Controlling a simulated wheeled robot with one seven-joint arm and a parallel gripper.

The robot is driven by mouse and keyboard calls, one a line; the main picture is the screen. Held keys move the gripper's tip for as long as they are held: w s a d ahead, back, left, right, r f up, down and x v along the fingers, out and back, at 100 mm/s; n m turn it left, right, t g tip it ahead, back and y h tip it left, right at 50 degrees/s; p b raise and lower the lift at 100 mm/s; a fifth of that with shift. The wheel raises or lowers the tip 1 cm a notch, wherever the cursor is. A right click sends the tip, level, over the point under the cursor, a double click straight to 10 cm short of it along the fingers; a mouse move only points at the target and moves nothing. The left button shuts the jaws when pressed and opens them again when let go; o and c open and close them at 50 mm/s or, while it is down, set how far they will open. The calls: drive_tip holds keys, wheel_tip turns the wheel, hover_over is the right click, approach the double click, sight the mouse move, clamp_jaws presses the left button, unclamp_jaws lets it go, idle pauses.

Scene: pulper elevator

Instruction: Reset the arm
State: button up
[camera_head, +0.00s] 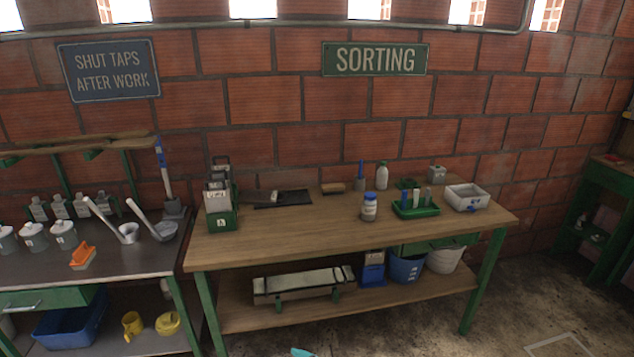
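My arm and gripper cannot be made out in the head view. A small teal tip (301,352) shows at the bottom edge, in front of the sorting table; I cannot tell what it belongs to. The wooden sorting table (290,240) with green legs stands ahead. On it are a green box with upright cards (221,218), a white jar with a blue lid (369,210), a green tray with small items (416,210) and a white bin (466,197).
The table's lower shelf holds a long box (303,284) and buckets (407,268). Concrete floor (490,335) is open at the front right. A green stand (607,185) is far right.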

drive_tip(key=s+d+f+m+t+h, duration=0.1)
drive_tip(key=s+d+f+m+h, duration=0.1)
drive_tip(key=s+f, duration=0.35)
drive_tip(key=s+d+f+m+t+h, duration=0.1)
drive_tip(key=s+d+f, duration=0.15)
drive_tip(key=s, duration=0.55)
drive_tip(key=s+d+r+m+t+h, duration=0.1)
drive_tip(key=s+d+h, duration=0.1)
drive_tip(key=s, duration=0.5)
drive_tip(key=s+d+r+m+h, duration=0.1)
drive_tip(key=s+d, duration=0.1)
drive_tip(key=s, duration=0.5)
drive_tip(key=s+d+r+m+t+h, duration=0.1)
drive_tip(key=s+r+t, duration=0.1)
drive_tip(key=s+r, duration=0.8)
drive_tip(key=s+d+r+t+h, duration=0.1)
drive_tip(key=s+d+r+t, duration=0.1)
drive_tip(key=s+r, duration=0.9)
wheel_tip(320, 180, up, 3)
drive_tip(key=shift+f+m, duration=0.2)
drive_tip(key=shift+m, duration=0.2)
